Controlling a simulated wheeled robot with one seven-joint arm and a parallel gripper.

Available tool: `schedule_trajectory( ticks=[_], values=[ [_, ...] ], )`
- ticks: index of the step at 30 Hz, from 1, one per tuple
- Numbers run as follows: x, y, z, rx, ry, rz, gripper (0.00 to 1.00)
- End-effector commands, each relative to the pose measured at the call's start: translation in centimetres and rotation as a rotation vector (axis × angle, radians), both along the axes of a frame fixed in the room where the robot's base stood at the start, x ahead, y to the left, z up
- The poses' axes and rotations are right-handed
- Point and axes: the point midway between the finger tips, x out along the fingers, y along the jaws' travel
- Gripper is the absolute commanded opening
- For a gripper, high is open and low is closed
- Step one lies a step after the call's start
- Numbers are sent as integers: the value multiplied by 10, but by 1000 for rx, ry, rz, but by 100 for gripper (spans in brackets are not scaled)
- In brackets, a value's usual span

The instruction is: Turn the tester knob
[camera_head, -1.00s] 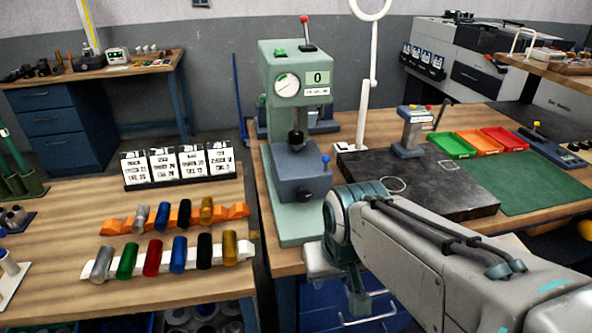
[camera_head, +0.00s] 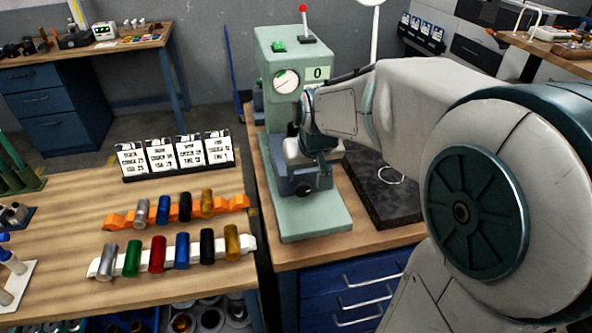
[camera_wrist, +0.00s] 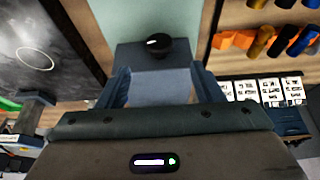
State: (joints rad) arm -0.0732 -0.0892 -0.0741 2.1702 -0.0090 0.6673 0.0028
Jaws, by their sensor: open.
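The tester (camera_head: 285,75) is a pale green machine with a round dial, a "0" label and a red-tipped lever on top. Its dark round knob (camera_head: 303,189) sits low on the front of the blue-grey block. The knob also shows in the wrist view (camera_wrist: 155,48), black with a short white mark. My gripper (camera_head: 312,166) is in front of the tester and hides part of the block. In the wrist view my gripper (camera_wrist: 160,80) has its two fingers apart and empty, with the knob beyond the tips, roughly between them. The fingers do not appear to touch the knob.
A black plate (camera_head: 385,205) lies right of the tester, partly behind my arm. Left, a wooden table holds an orange rack (camera_head: 120,221) and a white rack (camera_head: 95,268) of coloured cylinders, with label cards (camera_head: 178,155) behind. The bench in front of the tester is bare.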

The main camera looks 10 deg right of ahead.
Motion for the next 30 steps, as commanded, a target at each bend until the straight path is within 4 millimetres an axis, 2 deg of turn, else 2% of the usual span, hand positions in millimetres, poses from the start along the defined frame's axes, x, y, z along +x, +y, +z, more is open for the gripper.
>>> schedule_trajectory(
  ticks=[1, 6, 13, 19, 28, 29, 30],
  values=[
    [3, 0, -12, -1, 7, 0, 60],
    [16, -1, -41, -1, 6, -1, 60],
    [28, -1, -71, 0, 4, -2, 60],
    [33, -1, -82, -1, 1, -1, 60],
    [34, -1, -84, 0, 0, -1, 60],
    [34, -1, -84, 0, 0, -1, 55],
    [34, -1, -84, 0, 0, -1, 44]
  ],
)
